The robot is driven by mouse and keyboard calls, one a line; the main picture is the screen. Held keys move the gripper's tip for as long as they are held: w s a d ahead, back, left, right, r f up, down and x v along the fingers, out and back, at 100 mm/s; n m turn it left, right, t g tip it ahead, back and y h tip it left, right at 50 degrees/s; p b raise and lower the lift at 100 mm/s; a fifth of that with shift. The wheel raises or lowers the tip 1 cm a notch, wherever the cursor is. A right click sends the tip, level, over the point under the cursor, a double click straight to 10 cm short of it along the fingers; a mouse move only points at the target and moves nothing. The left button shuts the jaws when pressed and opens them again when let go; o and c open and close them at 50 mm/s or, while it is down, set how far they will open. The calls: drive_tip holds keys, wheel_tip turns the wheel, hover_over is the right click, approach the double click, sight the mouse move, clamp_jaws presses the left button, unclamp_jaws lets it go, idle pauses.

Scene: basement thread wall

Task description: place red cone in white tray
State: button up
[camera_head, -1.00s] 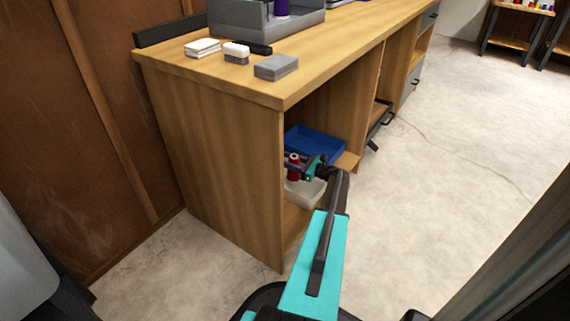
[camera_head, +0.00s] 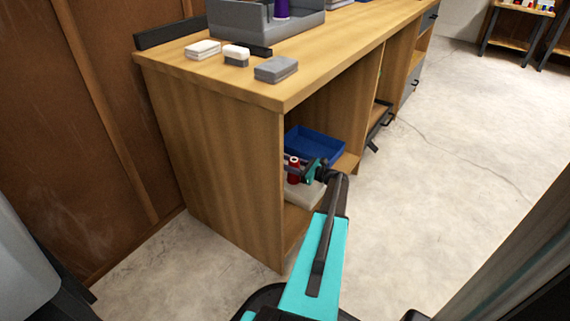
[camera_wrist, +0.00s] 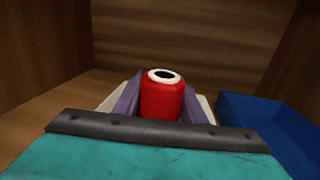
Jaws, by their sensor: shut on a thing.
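The red cone (camera_wrist: 161,100), a red thread spool with a white top, stands upright between the two fingers of my gripper (camera_wrist: 158,104). My gripper (camera_head: 297,166) is shut on it inside the open cubby of the workbench. The white tray (camera_head: 303,192) is directly below the cone in the head view, and its pale rim (camera_wrist: 203,106) shows on both sides of the fingers in the wrist view. The cone's lower end is hidden, so I cannot tell whether it touches the tray floor.
A blue tray (camera_head: 318,143) sits in the cubby just behind and right of the white tray; it also shows in the wrist view (camera_wrist: 262,122). The wooden workbench (camera_head: 215,150) has side walls close around my arm. A grey box (camera_head: 276,69) lies on its top.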

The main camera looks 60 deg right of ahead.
drive_tip(key=o, duration=1.1)
drive_tip(key=shift+r, duration=0.15)
drive_tip(key=shift+s+r, duration=0.2)
drive_tip(key=shift+r, duration=0.35)
drive_tip(key=shift+s+d+f+p, duration=0.1)
drive_tip(key=shift+s+d+p, duration=0.15)
drive_tip(key=shift+s+p, duration=1.15)
drive_tip(key=shift+s+d+r+p, duration=0.1)
drive_tip(key=shift+s+d+p, duration=0.1)
drive_tip(key=shift+s, duration=2.25)
drive_tip(key=shift+s+d+f+p, duration=0.1)
drive_tip(key=shift+s+d+p, duration=0.15)
drive_tip(key=shift+s+p, duration=1.15)
drive_tip(key=shift+s+b, duration=0.55)
drive_tip(key=shift+b, duration=0.05)
drive_tip(key=shift+s, duration=0.1)
